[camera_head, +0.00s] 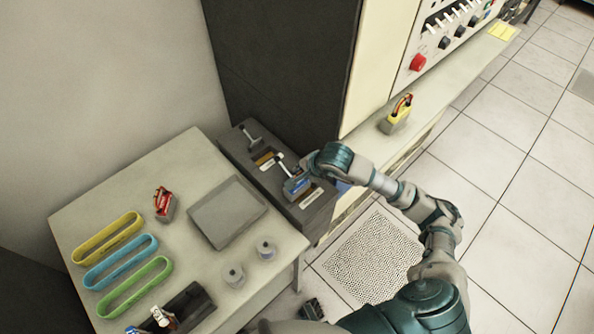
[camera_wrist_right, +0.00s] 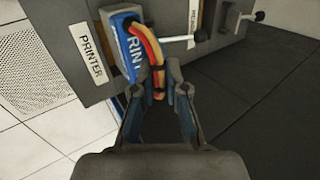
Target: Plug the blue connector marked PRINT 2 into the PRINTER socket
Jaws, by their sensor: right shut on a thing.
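The blue connector (camera_wrist_right: 133,50), its lettering partly readable as "PRINT", has a red and yellow cable loop. In the wrist view it sits upright against the dark socket panel (camera_wrist_right: 75,15), right of the PRINTER label (camera_wrist_right: 91,54). I cannot tell how deep it sits. My right gripper (camera_wrist_right: 158,98) is shut on it from the near side, and the fingers partly hide its lower end. In the head view my right gripper (camera_head: 298,184) is at the near end of the panel, with a little blue showing. My left gripper is not in view.
White-handled levers (camera_head: 279,163) stick up from the panel, one close to the connector. The table (camera_head: 100,210) holds a red connector (camera_head: 163,203), a grey plate (camera_head: 227,211), coloured loops and two grey cylinders. A yellow connector (camera_head: 396,118) stands on the ledge.

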